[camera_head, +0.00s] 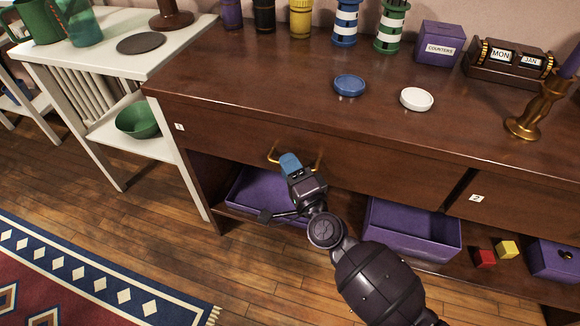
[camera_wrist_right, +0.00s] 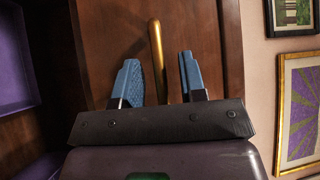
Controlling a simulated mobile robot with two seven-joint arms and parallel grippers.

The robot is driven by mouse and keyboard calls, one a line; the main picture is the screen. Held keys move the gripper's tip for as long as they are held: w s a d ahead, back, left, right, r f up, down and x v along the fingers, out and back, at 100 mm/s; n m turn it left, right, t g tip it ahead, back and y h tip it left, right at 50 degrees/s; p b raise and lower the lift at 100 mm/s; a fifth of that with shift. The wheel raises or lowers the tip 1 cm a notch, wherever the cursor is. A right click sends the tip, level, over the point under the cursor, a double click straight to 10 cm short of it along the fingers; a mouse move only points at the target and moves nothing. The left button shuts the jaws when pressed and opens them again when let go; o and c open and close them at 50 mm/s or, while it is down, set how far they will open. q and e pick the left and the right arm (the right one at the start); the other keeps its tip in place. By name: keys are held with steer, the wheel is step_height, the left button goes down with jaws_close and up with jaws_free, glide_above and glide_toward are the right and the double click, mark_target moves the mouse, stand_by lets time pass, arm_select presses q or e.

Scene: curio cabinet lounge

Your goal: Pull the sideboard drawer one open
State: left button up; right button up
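The dark brown sideboard (camera_head: 300,85) has drawer one (camera_head: 225,140), with a white "1" label at its left end. The drawer front looks flush with the sideboard. Its brass handle (camera_head: 272,154) is partly hidden behind my right gripper (camera_head: 290,163). In the right wrist view, the handle (camera_wrist_right: 156,45) runs between the two blue fingers of the right gripper (camera_wrist_right: 162,80). Gaps show beside the handle, so the fingers are apart around it and not closed on it. My left gripper is out of view.
Purple bins (camera_head: 410,228) stand on the shelf below, with red (camera_head: 484,258) and yellow (camera_head: 507,249) cubes. A blue lid (camera_head: 349,85), a white lid (camera_head: 416,99) and a brass candlestick (camera_head: 535,108) stand on top. A white side table (camera_head: 100,55) is at left.

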jaws_close()
arm_select(q)
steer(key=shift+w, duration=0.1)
steer(key=p, duration=0.1)
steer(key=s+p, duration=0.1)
steer(key=p, duration=0.1)
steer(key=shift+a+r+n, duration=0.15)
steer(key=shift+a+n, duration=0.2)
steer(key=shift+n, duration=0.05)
arm_select(e)
steer(key=s+a, duration=0.4)
steer(key=s, duration=0.8)
steer(key=s+a, duration=0.4)
steer(key=s, duration=0.9)
steer(key=shift+s+a, duration=0.15)
steer(key=shift+s, duration=0.15)
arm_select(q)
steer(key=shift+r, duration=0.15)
arm_select(e)
jaws_free()
